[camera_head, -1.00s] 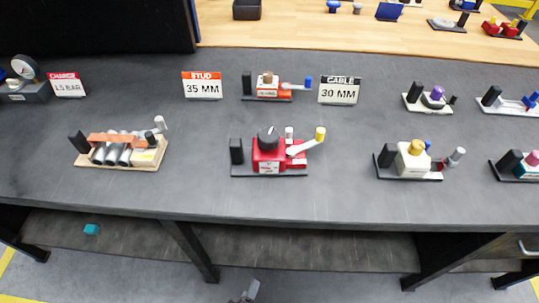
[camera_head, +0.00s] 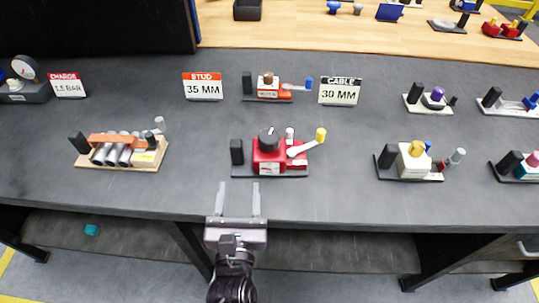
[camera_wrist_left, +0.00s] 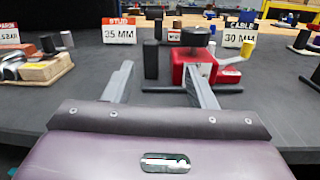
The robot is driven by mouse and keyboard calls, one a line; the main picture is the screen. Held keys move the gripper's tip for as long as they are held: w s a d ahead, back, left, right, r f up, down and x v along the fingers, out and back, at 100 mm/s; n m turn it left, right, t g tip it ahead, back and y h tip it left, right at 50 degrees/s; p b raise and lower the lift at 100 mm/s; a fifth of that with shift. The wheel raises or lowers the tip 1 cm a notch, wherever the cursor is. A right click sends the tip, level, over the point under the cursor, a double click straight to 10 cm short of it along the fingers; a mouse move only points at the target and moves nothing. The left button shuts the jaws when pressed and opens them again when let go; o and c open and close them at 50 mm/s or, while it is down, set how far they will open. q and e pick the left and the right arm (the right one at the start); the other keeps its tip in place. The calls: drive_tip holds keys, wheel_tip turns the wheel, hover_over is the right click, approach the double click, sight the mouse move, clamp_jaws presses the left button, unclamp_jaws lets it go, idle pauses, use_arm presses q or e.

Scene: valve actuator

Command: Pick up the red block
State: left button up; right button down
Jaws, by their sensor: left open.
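The red block (camera_head: 267,160) carries a black knob on top and stands on a dark base plate near the front middle of the grey table. A black post stands to its left and a white lever with a yellow tip to its right. My left gripper (camera_head: 239,186) is open and empty at the table's front edge, a little in front of the block and to its left. In the left wrist view the red block (camera_wrist_left: 194,73) shows ahead, partly behind the right finger of the gripper (camera_wrist_left: 160,80). My right gripper is not in view.
A wooden-based device with grey cylinders (camera_head: 123,152) stands left, and a cream block with a yellow knob (camera_head: 411,161) stands right. Behind are a small red device (camera_head: 268,90), a STUD sign (camera_head: 203,87) and a CABLE sign (camera_head: 340,92). Grey tabletop between them is clear.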

sight(235, 148)
use_arm(q)
drive_tip(key=shift+w+a+r+n, duration=0.1)
drive_tip(key=shift+w+a+n, duration=0.15)
drive_tip(key=shift+a+n, duration=0.2)
drive_tip(key=shift+w+a, duration=0.15)
drive_tip(key=shift+w, duration=0.2)
drive_tip(key=w, duration=0.3)
drive_tip(key=w+a, duration=0.1)
drive_tip(key=w, duration=0.7)
drive_tip(key=shift+w+a, duration=0.15)
clamp_jaws()
